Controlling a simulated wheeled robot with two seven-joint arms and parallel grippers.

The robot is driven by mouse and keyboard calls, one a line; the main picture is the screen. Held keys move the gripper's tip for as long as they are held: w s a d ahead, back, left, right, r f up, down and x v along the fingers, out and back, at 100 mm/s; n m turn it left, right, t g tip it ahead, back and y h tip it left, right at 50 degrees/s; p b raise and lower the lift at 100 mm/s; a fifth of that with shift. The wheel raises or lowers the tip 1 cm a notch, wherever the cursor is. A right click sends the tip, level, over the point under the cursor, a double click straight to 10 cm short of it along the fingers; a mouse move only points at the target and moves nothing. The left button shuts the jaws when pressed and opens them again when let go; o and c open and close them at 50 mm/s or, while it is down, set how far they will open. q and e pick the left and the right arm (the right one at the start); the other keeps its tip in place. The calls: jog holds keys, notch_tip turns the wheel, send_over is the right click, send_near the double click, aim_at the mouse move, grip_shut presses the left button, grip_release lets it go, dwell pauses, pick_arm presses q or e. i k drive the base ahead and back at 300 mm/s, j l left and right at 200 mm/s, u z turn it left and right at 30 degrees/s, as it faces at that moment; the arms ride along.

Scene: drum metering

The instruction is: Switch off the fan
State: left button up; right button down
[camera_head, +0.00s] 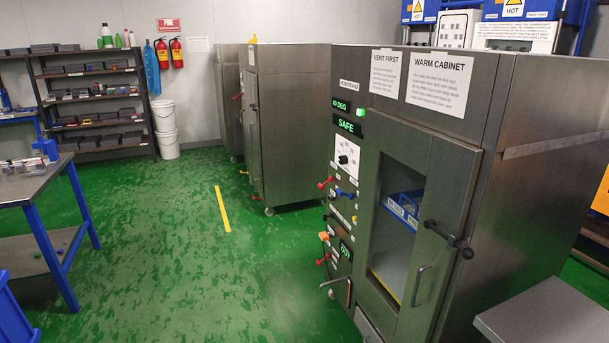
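The warm cabinet (495,165) stands at the right, a steel cabinet with a windowed door (415,240). Its left front strip is a control panel with a green display reading about 40 DEG, a SAFE sign (347,126) and a white dial (347,160). Below are a red lever (325,183), a blue lever (346,195), an orange knob (324,236) and another red lever (322,261). A small green-lit display (346,250) sits low on the panel. The labels are too small to read, so I cannot tell which control is the fan's. Neither gripper is in view.
A second steel cabinet (295,120) stands behind. A blue-legged workbench (35,185) is at the left, shelves (95,110) and white buckets (165,125) at the back. A grey surface (550,315) is at lower right. The green floor between is clear.

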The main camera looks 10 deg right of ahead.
aim_at(337, 190)
jog(key=i+j+z, duration=0.5)
jog(key=i, duration=0.25)
jog(key=i+j+z, duration=0.45)
jog(key=i+j, duration=0.25)
jog(key=j, duration=0.15)
jog(key=j+z, duration=0.1)
jog(key=j, duration=1.35)
